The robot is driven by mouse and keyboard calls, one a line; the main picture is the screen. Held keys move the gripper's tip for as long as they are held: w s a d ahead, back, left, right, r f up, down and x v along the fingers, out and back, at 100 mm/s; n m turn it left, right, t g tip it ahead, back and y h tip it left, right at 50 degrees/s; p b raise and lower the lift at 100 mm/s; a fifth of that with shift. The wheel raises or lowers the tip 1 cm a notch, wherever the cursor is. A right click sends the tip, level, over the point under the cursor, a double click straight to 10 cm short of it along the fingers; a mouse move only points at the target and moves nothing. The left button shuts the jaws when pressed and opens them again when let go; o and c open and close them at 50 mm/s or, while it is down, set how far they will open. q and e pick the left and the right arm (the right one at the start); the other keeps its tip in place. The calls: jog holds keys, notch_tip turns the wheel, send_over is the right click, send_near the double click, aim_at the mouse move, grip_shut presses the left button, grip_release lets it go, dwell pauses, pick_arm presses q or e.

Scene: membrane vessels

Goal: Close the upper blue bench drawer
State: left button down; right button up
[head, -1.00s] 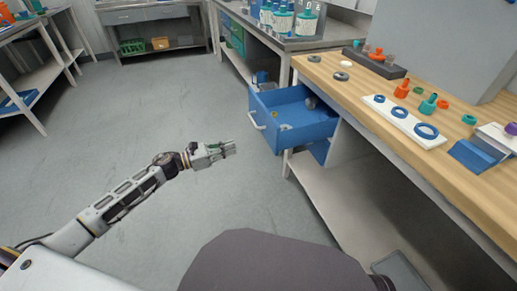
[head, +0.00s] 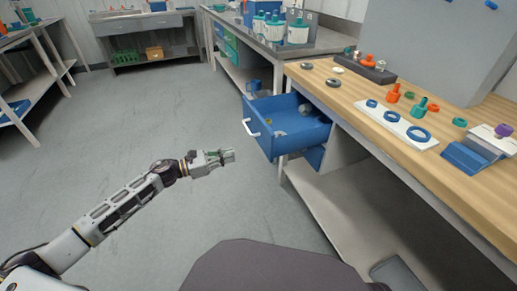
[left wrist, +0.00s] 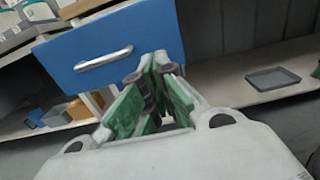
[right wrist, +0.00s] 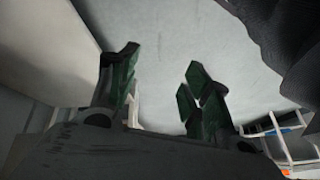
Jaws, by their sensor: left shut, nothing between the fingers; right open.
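The upper blue drawer (head: 298,134) is pulled out from under the wooden bench, with a pale bar handle (head: 250,128) on its front and small items inside. In the left wrist view its blue front (left wrist: 140,38) and metal handle (left wrist: 104,59) lie just beyond my fingers. My left gripper (head: 232,155) is shut and empty, in front of the drawer and a little to the left of it, apart from it in the head view. My right gripper (right wrist: 160,85) is open and empty over pale floor, and is not seen in the head view. A lower blue part (head: 314,157) shows beneath the drawer.
The wooden bench top (head: 365,98) carries a white plate with blue rings (head: 396,122) and several fittings. A lower shelf (head: 325,205) runs under it, with a grey tray (head: 398,273). A grey bench (head: 290,48) stands behind. The floor at left is clear.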

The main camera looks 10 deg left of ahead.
pick_arm(q)
jog(key=d, duration=0.1)
jog(key=b, duration=0.2)
send_near(266, 146)
jog(key=shift+x, duration=3.4)
jog(key=shift+w, duration=0.2)
pick_arm(e)
jog(key=shift+t+y, duration=0.3)
jog(key=shift+t, duration=0.1)
jog(key=f, duration=0.2)
jog(key=a+f, duration=0.1)
jog(key=f, duration=0.1)
jog(key=shift+f, duration=0.4)
pick_arm(q)
jog(key=shift+d, duration=0.1)
jog(key=shift+d, duration=0.15)
pick_arm(e)
jog(key=shift+w+r, duration=0.15)
jog(key=shift+w, duration=0.05)
